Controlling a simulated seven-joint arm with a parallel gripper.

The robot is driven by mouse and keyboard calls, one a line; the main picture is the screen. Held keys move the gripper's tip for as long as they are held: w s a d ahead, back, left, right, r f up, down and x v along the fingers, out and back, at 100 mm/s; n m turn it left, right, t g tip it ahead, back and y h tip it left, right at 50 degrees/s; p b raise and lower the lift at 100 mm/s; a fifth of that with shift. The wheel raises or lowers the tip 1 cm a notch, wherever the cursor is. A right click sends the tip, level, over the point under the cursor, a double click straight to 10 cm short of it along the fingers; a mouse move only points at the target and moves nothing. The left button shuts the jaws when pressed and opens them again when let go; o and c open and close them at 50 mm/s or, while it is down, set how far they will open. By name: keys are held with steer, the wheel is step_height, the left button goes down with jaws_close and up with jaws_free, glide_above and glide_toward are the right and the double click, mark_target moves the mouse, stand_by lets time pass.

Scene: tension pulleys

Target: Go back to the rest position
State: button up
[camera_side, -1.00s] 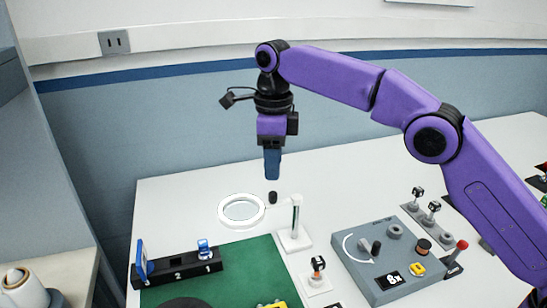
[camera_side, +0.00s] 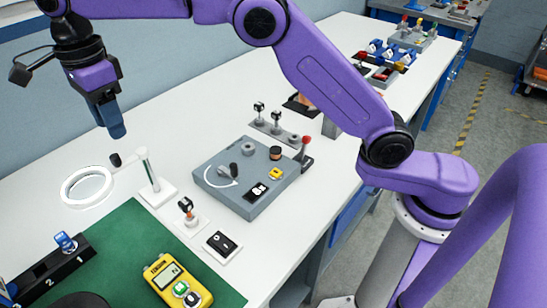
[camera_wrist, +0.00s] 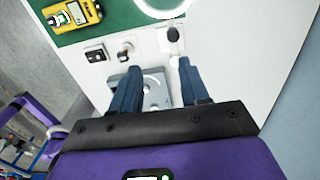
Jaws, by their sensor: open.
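My gripper (camera_side: 114,120) hangs above the white table at the upper left of the side view, fingers pointing down. It also shows in the wrist view (camera_wrist: 160,72), where its two blue fingers are apart with nothing held between them. The fingers are clear of the table and touch nothing. Beyond and below them in the wrist view is the grey control box (camera_wrist: 153,90), partly hidden by the fingers.
A white ring lamp (camera_side: 66,190) on a post stands below my gripper. A green mat (camera_side: 125,240) holds a yellow meter (camera_side: 178,283). A black numbered rack (camera_side: 55,272) stands at the left. A red-knobbed lever (camera_side: 304,148) stands beside the box.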

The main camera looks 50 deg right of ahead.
steer(key=s+d+f+n, duration=0.3)
steer(key=s+d+n, duration=0.6)
steer(key=s+n, duration=0.1)
steer(key=s+d+f+n, duration=0.3)
steer(key=s+d+n, duration=0.7)
steer(key=s, duration=0.2)
steer(key=s+d+f+n, duration=0.3)
steer(key=s+d+n, duration=0.7)
steer(key=s, duration=0.2)
steer(key=shift+d+n, duration=0.25)
steer(key=shift+n, duration=0.15)
